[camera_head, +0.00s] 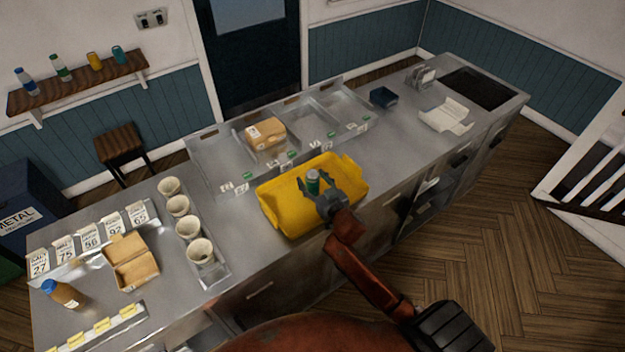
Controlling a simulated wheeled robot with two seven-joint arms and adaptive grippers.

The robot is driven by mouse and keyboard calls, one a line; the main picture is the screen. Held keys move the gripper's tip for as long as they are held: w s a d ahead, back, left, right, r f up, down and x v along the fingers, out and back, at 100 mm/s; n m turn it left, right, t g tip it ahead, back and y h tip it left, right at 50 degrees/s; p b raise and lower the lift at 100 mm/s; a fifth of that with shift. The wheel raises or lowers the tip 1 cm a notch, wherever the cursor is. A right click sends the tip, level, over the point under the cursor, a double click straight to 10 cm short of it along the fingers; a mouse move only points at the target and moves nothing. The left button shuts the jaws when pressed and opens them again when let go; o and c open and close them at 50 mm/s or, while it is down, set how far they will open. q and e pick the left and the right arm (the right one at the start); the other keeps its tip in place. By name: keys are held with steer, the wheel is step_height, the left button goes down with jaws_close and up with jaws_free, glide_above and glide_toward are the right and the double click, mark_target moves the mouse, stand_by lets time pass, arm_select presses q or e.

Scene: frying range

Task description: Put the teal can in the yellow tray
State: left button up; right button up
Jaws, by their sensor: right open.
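The yellow tray (290,222) sits on the metal counter near its middle. The teal can (313,181) is upright within the tray's outline, and its lower part is hidden by my right gripper. My right gripper (318,188) is open over the tray, with its fingers on either side of the can; I cannot tell if they touch it. Its red arm reaches in from the lower right. My left gripper is not in view.
A cardboard box (265,134) sits in the metal compartments behind the tray. Paper cups (188,228), an open carton (132,266) and a blue-capped bottle (64,293) stand to the left. A dark blue container (383,97) is at the back right.

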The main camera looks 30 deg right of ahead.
steer(key=shift+r, duration=0.15)
steer(key=d+v, duration=0.1)
steer(key=v, duration=1.1)
steer(key=shift+a, duration=0.5)
